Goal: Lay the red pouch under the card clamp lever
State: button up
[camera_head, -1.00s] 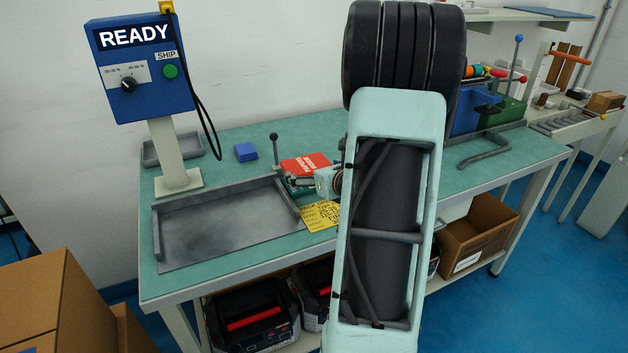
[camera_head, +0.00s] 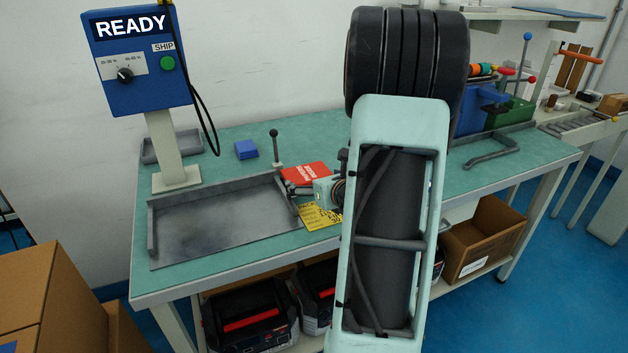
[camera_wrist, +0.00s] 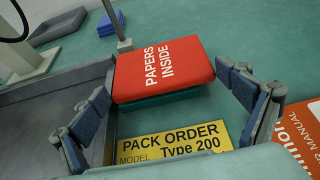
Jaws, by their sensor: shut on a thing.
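The red pouch (camera_head: 307,172), printed PAPERS INSIDE, is near the right end of the grey tray. In the wrist view the pouch (camera_wrist: 165,66) lies between the fingertips of my gripper (camera_wrist: 163,82), which is shut on its left and right edges. I cannot tell whether the pouch touches the bench. An upright lever with a dark ball knob (camera_head: 274,145), seemingly the card clamp lever, stands just behind and left of the pouch. Its lower post (camera_wrist: 116,25) shows beyond the pouch's far edge in the wrist view. My arm hides part of the bench.
The grey tray (camera_head: 160,258) has raised rims left of the pouch. A yellow pack order sheet (camera_wrist: 172,142) lies in front of it, and an orange manual (camera_wrist: 302,130) lies right. A blue block (camera_head: 246,149) and the READY box's post (camera_head: 167,150) stand behind.

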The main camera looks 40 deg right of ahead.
jog(key=shift+f, duration=0.25)
jog(key=o, duration=0.8)
jog(key=shift+r, duration=0.15)
jog(key=shift+r+p, duration=0.55)
jog(key=shift+p, duration=0.1)
jog(key=p+v, duration=0.1)
jog(key=v, duration=1.1)
jog(key=shift+p, duration=0.4)
